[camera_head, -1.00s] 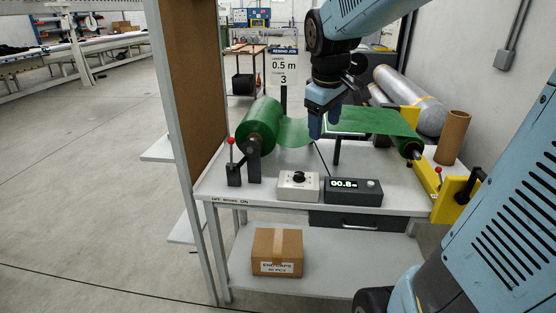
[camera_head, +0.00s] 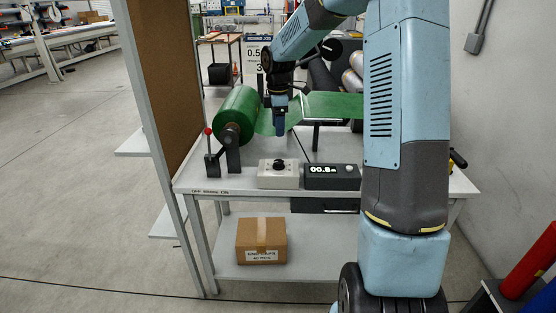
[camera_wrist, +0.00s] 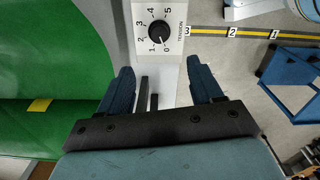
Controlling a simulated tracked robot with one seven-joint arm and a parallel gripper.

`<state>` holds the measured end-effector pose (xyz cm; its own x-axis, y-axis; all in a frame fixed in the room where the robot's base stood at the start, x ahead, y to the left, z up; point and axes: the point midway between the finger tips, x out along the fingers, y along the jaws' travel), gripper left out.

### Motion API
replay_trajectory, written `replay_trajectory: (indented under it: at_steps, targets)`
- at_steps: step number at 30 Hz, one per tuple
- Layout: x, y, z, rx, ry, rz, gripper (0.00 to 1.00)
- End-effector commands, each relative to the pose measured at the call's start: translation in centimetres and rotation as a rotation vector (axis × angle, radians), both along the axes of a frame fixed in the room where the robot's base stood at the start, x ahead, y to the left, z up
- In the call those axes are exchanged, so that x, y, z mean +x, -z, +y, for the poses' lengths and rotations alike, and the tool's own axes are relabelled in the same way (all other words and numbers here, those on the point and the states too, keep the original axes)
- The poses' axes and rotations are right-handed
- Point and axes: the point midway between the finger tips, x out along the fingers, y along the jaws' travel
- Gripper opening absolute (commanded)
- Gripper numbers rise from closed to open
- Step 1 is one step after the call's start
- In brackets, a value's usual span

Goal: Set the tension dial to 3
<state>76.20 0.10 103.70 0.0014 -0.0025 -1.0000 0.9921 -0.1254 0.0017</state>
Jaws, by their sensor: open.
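The tension dial is a black round knob (camera_head: 279,165) on a pale grey box (camera_head: 277,180) at the front of the bench. In the wrist view the knob (camera_wrist: 160,33) is ringed by the numbers 0 to 5, with "TENSION" printed beside them. Its small white mark seems to point near 0. My gripper (camera_head: 280,132) is above the bench, behind the box in the picture. In the wrist view my gripper (camera_wrist: 161,82) is open and empty. The knob lies beyond the fingertips, roughly centred between them, and is not touched.
A dark display box (camera_head: 332,177) reading about 00.8 m stands right of the dial box. A green roll (camera_head: 238,115) and a red-tipped lever (camera_head: 210,145) are to the left. A partly hidden job sign (camera_head: 254,62) stands behind. My arm blocks the bench's right side.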

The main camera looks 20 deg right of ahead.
Motion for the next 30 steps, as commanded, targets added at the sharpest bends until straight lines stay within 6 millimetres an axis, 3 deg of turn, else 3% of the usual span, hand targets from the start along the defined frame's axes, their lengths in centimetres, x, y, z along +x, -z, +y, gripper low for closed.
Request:
replay_trajectory:
  at_steps: [7,21,30]
  targets:
    - [0.2,2.1,-0.1,0.003,-0.011,0.005,0.65]
    - [0.2,10.2,-0.1,0.003,-0.009,0.006,0.65]
    - [0.2,13.5,-0.1,0.002,-0.009,0.003,0.65]
